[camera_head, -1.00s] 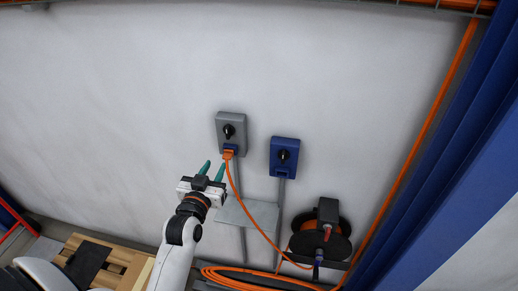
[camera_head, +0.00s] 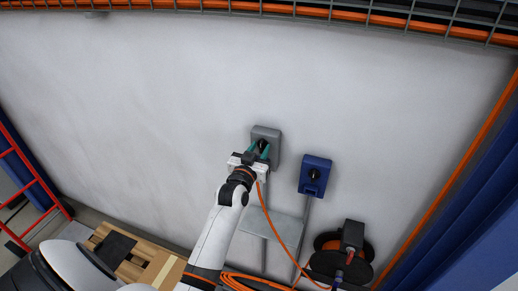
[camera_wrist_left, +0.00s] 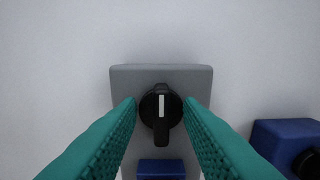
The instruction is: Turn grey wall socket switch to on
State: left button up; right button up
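The grey wall socket (camera_head: 268,133) is fixed to the white wall. Its black rotary switch (camera_wrist_left: 161,112) shows large in the left wrist view, with its white mark pointing straight up and down. My left gripper (camera_head: 259,149) is in front of the grey socket. Its two green fingers stand on either side of the switch in the left wrist view, open, with a gap showing between each finger and the knob. The blue part (camera_wrist_left: 161,168) at the bottom of the socket shows between the fingers. My right gripper is not in view.
A blue wall socket (camera_head: 315,175) with its own black switch is close to the right. An orange cable (camera_head: 281,239) hangs below the grey socket, in front of a grey shelf plate (camera_head: 288,225). A cable reel (camera_head: 343,250) stands lower right.

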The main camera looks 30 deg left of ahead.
pick_arm(q)
jog(key=shift+c, duration=0.2)
grip_shut()
jog(key=shift+n, duration=0.4)
jog(key=n+p, duration=0.1)
jog(key=n, duration=0.3)
jog(key=n+p, duration=0.1)
jog(key=n, duration=0.5)
jog(key=shift+a, duration=0.15)
jog(key=n, duration=0.3)
jog(key=n+p, duration=0.1)
jog(key=n, duration=0.2)
jog(key=shift+f+n, duration=0.2)
jog(key=shift+n, duration=0.2)
